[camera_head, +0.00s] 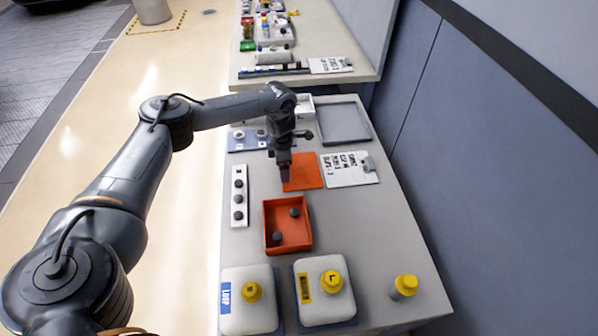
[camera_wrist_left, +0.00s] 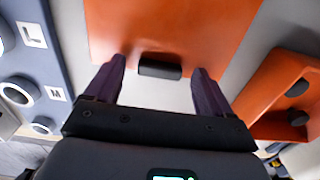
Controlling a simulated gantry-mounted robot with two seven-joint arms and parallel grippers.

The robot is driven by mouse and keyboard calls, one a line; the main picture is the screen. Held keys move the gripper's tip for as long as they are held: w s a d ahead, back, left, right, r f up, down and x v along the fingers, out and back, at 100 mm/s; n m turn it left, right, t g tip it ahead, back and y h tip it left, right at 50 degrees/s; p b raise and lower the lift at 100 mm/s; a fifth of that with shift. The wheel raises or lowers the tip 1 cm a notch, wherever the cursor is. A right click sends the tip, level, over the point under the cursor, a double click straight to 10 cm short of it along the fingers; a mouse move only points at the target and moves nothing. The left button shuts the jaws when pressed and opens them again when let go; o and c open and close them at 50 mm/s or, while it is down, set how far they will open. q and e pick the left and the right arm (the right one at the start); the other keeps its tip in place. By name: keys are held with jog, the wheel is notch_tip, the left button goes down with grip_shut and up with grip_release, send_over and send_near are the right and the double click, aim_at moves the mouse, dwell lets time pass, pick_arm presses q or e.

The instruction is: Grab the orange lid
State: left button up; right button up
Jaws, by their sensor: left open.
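The flat orange lid (camera_head: 308,174) lies on the table in the middle of the head view, behind the open orange box. In the left wrist view the lid (camera_wrist_left: 165,25) fills the top centre, with a dark handle (camera_wrist_left: 160,68) near its close edge. My left gripper (camera_head: 284,176) is at the lid's left edge, pointing down. In the wrist view its open fingers (camera_wrist_left: 160,72) stand on either side of the handle, with a gap on both sides. Whether they touch the lid is unclear. My right gripper is not in view.
The open orange box (camera_head: 288,242) holds two dark round pieces. A white strip with dark knobs (camera_head: 239,197) stands left, a label card (camera_head: 349,169) right of the lid. A grey tray (camera_head: 343,122) is behind.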

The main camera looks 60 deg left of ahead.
pick_arm(q)
jog(key=shift+f, duration=0.1)
jog(key=c, duration=1.2)
jog(key=shift+o, duration=0.2)
